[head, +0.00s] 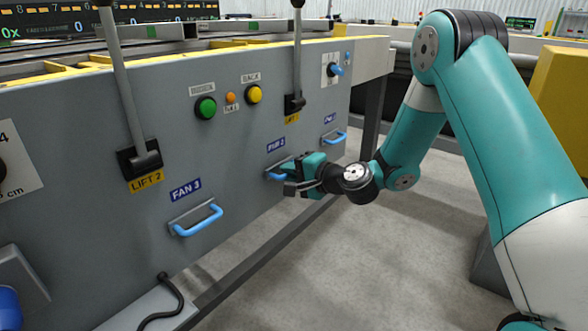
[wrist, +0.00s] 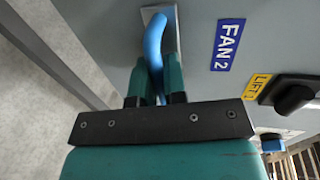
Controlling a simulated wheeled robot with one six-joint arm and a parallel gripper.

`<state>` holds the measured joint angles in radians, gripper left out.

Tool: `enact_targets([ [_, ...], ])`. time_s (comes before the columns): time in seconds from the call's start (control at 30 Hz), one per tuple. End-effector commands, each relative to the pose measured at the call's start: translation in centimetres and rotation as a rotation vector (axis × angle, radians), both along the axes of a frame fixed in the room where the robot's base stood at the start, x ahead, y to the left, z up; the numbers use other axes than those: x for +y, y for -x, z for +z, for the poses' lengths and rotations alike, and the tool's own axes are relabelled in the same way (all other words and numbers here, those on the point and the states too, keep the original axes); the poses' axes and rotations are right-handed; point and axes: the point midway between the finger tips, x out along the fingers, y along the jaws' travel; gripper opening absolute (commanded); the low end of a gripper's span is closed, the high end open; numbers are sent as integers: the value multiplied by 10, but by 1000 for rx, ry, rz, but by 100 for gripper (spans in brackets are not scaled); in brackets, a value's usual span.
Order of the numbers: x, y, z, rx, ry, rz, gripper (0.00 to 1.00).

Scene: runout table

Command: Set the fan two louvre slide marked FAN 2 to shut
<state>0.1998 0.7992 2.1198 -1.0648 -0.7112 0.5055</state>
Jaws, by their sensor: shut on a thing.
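The FAN 2 slide has a blue handle (wrist: 154,42) on a pale plate (wrist: 174,20) fixed to the grey panel. Its blue label FAN 2 (wrist: 228,45) is beside it in the wrist view, and the label also shows above it in the head view (head: 276,145). My gripper (wrist: 157,82) has one finger on each side of the blue handle and is shut on it. In the head view my gripper (head: 290,175) covers much of the handle (head: 277,173). I cannot tell the slide's setting from these frames.
The FAN 3 handle (head: 197,219) is to the left, and another blue handle (head: 335,140) is to the right. The LIFT 2 lever (head: 137,158) and LIFT 1 lever (head: 295,102) stand above. Green (head: 206,108) and yellow (head: 254,94) buttons are between them. Open floor (head: 420,240) lies in front.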

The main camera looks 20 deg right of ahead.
Motion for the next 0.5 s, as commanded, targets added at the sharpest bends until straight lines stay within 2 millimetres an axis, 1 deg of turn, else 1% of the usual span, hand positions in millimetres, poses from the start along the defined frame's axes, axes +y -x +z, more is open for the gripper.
enact_targets([
  [0.33,4,-2,0,-2,0,1,0],
  [0.37,4,-2,0,-3,0,1,19],
  [0.4,3,-2,0,-3,1,0,28],
  [0.43,4,-2,0,-3,0,1,35],
  [0.5,4,-2,0,-2,0,1,37],
])
